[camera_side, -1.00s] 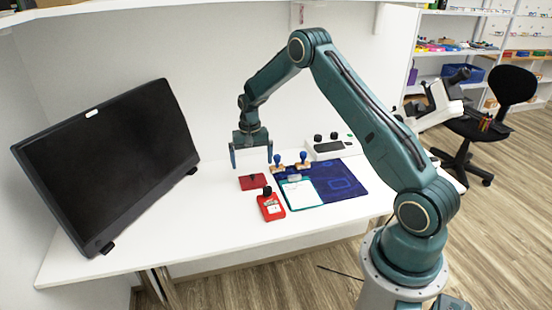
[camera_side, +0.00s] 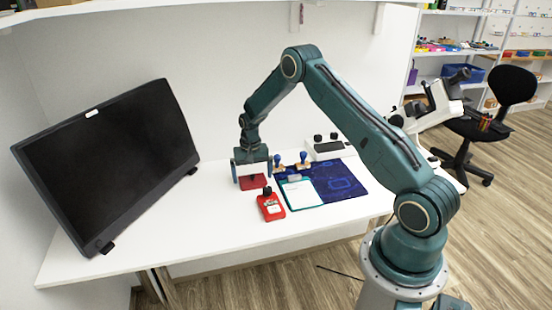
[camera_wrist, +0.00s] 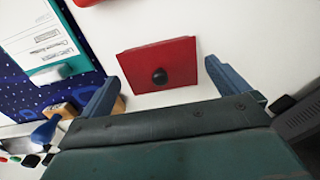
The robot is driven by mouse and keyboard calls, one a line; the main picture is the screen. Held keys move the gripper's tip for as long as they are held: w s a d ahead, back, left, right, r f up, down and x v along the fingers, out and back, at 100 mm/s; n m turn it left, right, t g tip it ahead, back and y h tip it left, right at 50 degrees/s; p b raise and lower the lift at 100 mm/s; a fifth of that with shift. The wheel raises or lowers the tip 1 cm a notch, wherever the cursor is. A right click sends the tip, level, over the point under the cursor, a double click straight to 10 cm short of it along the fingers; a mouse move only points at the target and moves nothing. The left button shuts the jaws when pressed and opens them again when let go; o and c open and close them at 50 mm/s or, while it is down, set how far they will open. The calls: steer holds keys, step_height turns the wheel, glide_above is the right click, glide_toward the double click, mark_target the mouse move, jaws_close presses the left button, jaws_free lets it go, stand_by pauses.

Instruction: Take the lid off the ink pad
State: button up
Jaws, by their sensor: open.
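The ink pad, with its flat red lid (camera_side: 252,183), lies on the white desk. In the wrist view the red lid (camera_wrist: 178,57) has a round black knob (camera_wrist: 160,76) near its edge closest to me. The pad beneath the lid is hidden, and I cannot tell the seam between them. My gripper (camera_side: 251,182) points down over the lid, its fingers low on either side of it. In the wrist view my gripper (camera_wrist: 158,88) is open and empty, with white desk showing between each finger and the red sides.
A red device (camera_side: 271,208) with a label and black knob stands just in front. A dark blue mat (camera_side: 343,182) with a clipboard (camera_side: 301,194) lies to the right, with stamps (camera_side: 304,158) near its back edge. A monitor (camera_side: 110,160) stands left.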

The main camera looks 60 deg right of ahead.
mark_target(252, 175)
stand_by(0.4)
steer(key=c, duration=0.8)
steer(key=shift+r, duration=0.1)
step_height(252, 175, up, 20)
steer(key=shift+f, duration=0.1)
stand_by(0.7)
